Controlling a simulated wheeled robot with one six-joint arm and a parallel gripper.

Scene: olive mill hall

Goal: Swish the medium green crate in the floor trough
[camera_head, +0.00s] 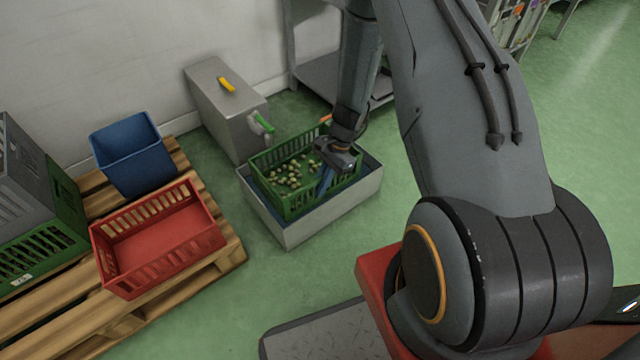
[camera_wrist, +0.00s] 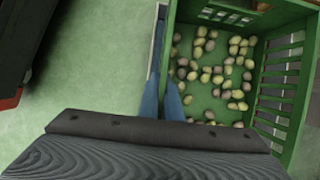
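The medium green crate (camera_head: 272,189) holds many small green and yellowish olives (camera_head: 293,174). It sits within the grey floor trough (camera_head: 290,232), its upper part standing above the trough rim. I cannot tell whether it touches the bottom. A dark bluish strip of the trough's inside shows to the crate's right. My gripper (camera_head: 324,186) is over the crate's near right side, pointing down. In the wrist view, the blue fingers (camera_wrist: 164,84) close on the crate's side wall (camera_wrist: 167,45), one outside and one inside. The wrist housing hides part of the crate.
A wooden pallet (camera_head: 222,264) at left bears a red crate (camera_head: 208,238), a blue bin (camera_head: 130,160) and stacked grey and green crates (camera_head: 48,262). A grey metal box (camera_head: 215,110) with a yellow handle stands behind the trough. Green floor is open at right.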

